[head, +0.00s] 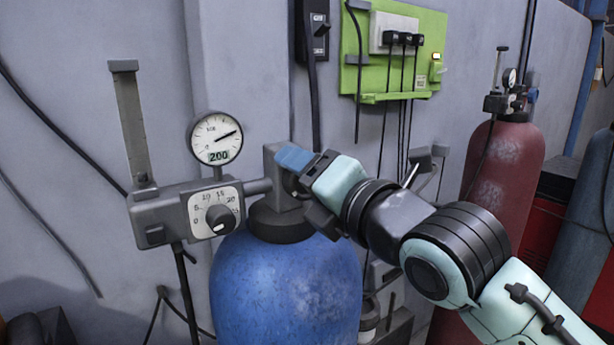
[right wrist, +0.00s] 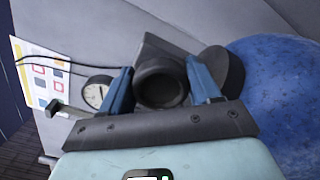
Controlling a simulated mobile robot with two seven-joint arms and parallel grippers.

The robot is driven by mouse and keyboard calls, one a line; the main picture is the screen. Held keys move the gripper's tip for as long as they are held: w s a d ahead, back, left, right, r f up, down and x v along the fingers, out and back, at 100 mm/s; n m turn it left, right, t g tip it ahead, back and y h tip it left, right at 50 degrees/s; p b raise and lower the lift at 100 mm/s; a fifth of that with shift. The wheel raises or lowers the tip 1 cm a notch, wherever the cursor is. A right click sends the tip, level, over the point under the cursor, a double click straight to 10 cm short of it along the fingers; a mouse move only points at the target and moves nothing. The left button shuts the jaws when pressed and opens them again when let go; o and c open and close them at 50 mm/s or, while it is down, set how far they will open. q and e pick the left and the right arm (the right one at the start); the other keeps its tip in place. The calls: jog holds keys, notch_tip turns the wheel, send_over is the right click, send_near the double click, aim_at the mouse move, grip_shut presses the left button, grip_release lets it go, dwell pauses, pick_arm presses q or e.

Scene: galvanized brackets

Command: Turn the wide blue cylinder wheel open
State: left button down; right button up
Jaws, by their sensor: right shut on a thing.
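The wide blue cylinder (head: 285,290) stands upright at the lower middle of the head view; its blue side fills the right of the right wrist view (right wrist: 285,85). On its top sit a dark collar (head: 280,222) and a grey valve block (head: 278,198). My right gripper (head: 293,160) reaches in from the right at the valve. In the right wrist view, the dark round wheel (right wrist: 160,84) sits between the two blue fingers of this gripper (right wrist: 160,90), which is shut on it. The fingers mostly hide the wheel in the head view. My left gripper is out of view.
A regulator (head: 160,215) with a dial and a round gauge (head: 215,138) extends left of the valve, close to my gripper. A green panel (head: 432,45) hangs on the wall behind. A red cylinder (head: 505,175) stands at the right, behind my right arm.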

jog(key=shift+r, duration=0.1)
dwell(0.4)
jog(key=o, duration=1)
pick_arm(q)
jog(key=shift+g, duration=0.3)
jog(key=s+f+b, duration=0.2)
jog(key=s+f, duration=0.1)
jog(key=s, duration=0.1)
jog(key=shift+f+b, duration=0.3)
jog(key=shift+b, duration=0.1)
pick_arm(e)
jog(key=v, duration=1.3)
jog(key=shift+s+d, duration=0.1)
jog(key=shift+s, duration=0.05)
